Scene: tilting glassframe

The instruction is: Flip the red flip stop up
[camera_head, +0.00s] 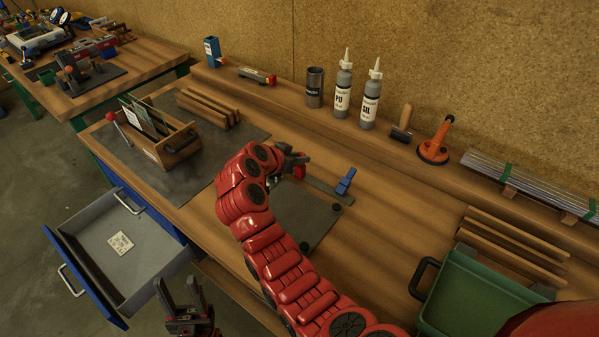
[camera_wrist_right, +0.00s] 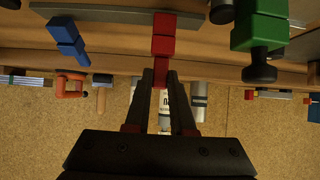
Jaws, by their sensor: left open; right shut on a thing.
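The red flip stop (camera_wrist_right: 163,38) is a jointed red block on a grey rail (camera_wrist_right: 110,14) in the right wrist view. My right gripper (camera_wrist_right: 161,73) is shut on its free end. In the head view a little red of the flip stop (camera_head: 300,171) shows by my right gripper (camera_head: 295,162), and my red arm hides much around it. The rail (camera_head: 325,190) runs right to a blue stop (camera_head: 345,182), which also shows in the wrist view (camera_wrist_right: 68,40). My left gripper (camera_head: 182,288) is open and empty, low by the bench's front edge.
Bottles (camera_head: 343,90), a dark can (camera_head: 314,88) and an orange suction cup (camera_head: 434,148) stand along the back ledge. A wooden caddy (camera_head: 178,146) is left, a green bin (camera_head: 470,290) right. A blue drawer (camera_head: 135,262) hangs open. A green-and-black part (camera_wrist_right: 260,35) is beside the rail.

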